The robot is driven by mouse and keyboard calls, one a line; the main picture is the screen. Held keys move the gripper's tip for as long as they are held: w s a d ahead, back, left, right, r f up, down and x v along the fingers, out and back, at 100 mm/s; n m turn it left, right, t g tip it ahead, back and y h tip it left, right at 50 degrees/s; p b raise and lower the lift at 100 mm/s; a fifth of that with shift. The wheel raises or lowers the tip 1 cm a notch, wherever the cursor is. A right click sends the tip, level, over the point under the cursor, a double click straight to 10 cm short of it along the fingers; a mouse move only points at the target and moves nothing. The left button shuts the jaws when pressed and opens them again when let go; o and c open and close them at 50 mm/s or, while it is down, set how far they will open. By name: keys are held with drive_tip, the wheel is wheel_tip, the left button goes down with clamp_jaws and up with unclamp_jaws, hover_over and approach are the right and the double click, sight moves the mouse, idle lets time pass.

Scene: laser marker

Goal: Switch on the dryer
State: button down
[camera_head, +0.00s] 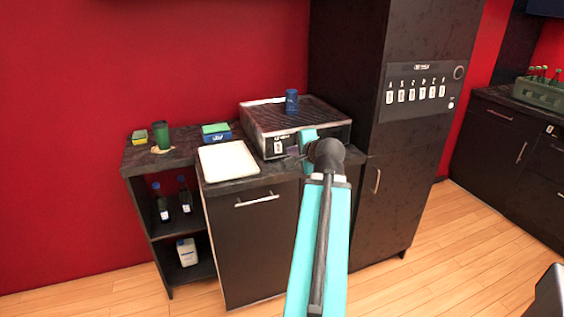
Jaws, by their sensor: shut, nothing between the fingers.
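The dryer appears to be the low box-shaped machine (257,124) on the counter, with a dark ridged top and pale edges; its label is too small to read. A small white switch (277,147) shows at the left of its front panel. A blue cup (291,101) stands on its top. My gripper (291,152) is at the machine's front, just right of the switch, and is shut and empty. My arm hides the right part of the front panel, and contact cannot be told.
A white tray (228,161), a blue box with a green sponge (216,131) and a green cup (161,135) are on the counter to the left. A tall dark cabinet (394,190) with a row of switches (416,94) stands right. Wooden floor (445,262) is clear there.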

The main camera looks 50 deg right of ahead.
drive_tip(key=shift+s+d+f+b, duration=0.15)
drive_tip(key=shift+s+f+b, duration=0.1)
drive_tip(key=shift+f+b, duration=0.35)
drive_tip(key=shift+s+d+f+b, duration=0.1)
drive_tip(key=shift+s+f+b, duration=0.15)
drive_tip(key=shift+f+b, duration=0.3)
drive_tip(key=shift+w+d+p, duration=0.15)
drive_tip(key=shift+w+p, duration=0.1)
drive_tip(key=shift+p, duration=0.55)
drive_tip(key=p, duration=0.5)
approach(279, 153)
drive_tip(key=x, duration=0.3)
drive_tip(key=shift+w+f, duration=0.15)
drive_tip(key=shift+f, duration=0.2)
drive_tip(key=shift+w+d+f, duration=0.1)
drive_tip(key=shift+w+d, duration=0.25)
drive_tip(key=shift+w, duration=0.2)
drive_tip(key=shift+w+d+f, duration=0.15)
drive_tip(key=shift+w+d, duration=0.15)
drive_tip(key=shift+w, duration=0.25)
drive_tip(key=shift+f, duration=0.1)
